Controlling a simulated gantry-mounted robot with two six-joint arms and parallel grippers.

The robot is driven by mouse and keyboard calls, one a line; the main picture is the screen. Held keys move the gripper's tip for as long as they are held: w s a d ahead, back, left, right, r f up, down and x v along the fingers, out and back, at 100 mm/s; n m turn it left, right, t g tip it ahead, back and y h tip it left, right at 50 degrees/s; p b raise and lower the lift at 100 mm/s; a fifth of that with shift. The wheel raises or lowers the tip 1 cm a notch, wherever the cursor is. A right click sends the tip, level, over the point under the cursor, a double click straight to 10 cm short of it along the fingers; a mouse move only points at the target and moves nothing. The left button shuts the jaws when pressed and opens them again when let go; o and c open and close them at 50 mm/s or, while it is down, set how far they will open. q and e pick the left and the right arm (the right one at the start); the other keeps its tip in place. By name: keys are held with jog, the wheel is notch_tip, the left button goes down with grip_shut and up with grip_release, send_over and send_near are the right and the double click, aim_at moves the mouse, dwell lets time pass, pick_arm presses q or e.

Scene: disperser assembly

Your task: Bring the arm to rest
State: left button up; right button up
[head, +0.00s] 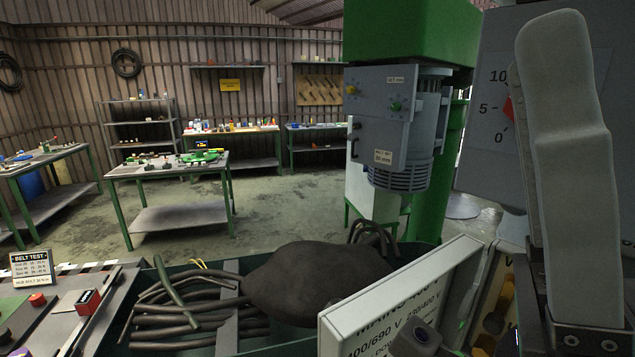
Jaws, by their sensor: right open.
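My right gripper (536,85) stands upright at the right edge, very close to the camera. Its near finger is a large pale grey pad, and part of the other finger shows behind it. It is open, and I see nothing held in it. Behind it is a grey panel with a dial (497,108) marked 0, 5 and 10 and a red pointer. The gripper covers part of this panel. My left gripper is not in view.
A green machine column (415,32) carries a grey motor unit (401,150). Below are a green bin with dark hoses (190,312), a dark rounded bulk (315,283) and a tilted mains sign (400,300). A belt-test panel (32,268) is lower left. Benches stand behind open floor.

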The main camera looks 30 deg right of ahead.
jog(key=w+f+n+g+h, duration=0.1)
jog(key=w+f+g+h, duration=0.35)
jog(key=w, duration=0.25)
pick_arm(q)
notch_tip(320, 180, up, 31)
jog(key=p, duration=3.1)
pick_arm(e)
notch_tip(320, 180, up, 31)
jog(key=shift+d+n, duration=0.3)
jog(key=shift+d, duration=0.05)
